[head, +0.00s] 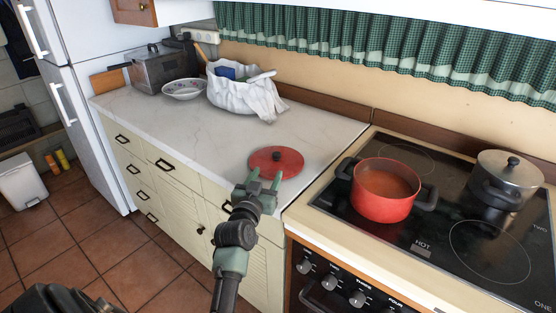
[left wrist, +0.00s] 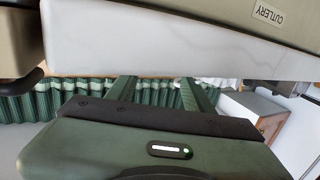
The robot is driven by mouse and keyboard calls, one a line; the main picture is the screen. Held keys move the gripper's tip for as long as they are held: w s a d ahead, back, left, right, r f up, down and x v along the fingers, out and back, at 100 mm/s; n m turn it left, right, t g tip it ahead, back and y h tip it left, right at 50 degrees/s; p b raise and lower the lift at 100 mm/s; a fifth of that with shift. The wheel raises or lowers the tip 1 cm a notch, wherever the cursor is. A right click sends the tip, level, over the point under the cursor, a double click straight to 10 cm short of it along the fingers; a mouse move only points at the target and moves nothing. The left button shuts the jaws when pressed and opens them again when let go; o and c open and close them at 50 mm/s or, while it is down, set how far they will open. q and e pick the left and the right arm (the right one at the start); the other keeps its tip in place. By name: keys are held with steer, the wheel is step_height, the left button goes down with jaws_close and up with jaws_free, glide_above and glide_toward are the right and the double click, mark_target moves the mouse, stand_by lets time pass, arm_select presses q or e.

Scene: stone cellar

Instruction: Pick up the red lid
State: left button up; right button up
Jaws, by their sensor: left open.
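My left gripper (head: 264,179) is open and empty in the head view. Its fingers point toward the lid and overlap its near edge in the picture; I cannot tell whether they touch it. In the left wrist view, the open fingers (left wrist: 157,92) show beside the white counter edge (left wrist: 150,45), and I cannot make out the lid.
A red pot (head: 384,194) with orange contents and a steel pot (head: 503,178) stand on the black hob (head: 437,228). A white bag (head: 243,94), a bowl (head: 184,89) and a toaster (head: 163,70) stand at the counter's back left. The counter left of the lid is clear.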

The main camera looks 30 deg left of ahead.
mark_target(276, 159)
arm_select(q)
steer(key=shift+w+a+r, duration=0.1)
steer(key=shift+w+a, duration=0.05)
steer(key=shift+w, duration=0.35)
steer(key=x, duration=0.5)
steer(key=shift+w+r+p, duration=0.1)
steer(key=shift+w+p, duration=0.2)
steer(key=shift+p, duration=0.1)
steer(key=shift+w+a, duration=0.1)
steer(key=shift+w, duration=0.2)
arm_select(e)
steer(key=shift+s+d+r, duration=0.4)
steer(key=shift+s, duration=0.05)
arm_select(q)
jaws_close()
arm_select(e)
steer(key=shift+a, duration=0.25)
steer(key=shift+s+d, duration=0.1)
steer(key=shift+d, duration=0.15)
arm_select(q)
jaws_free()
steer(key=shift+s, duration=0.15)
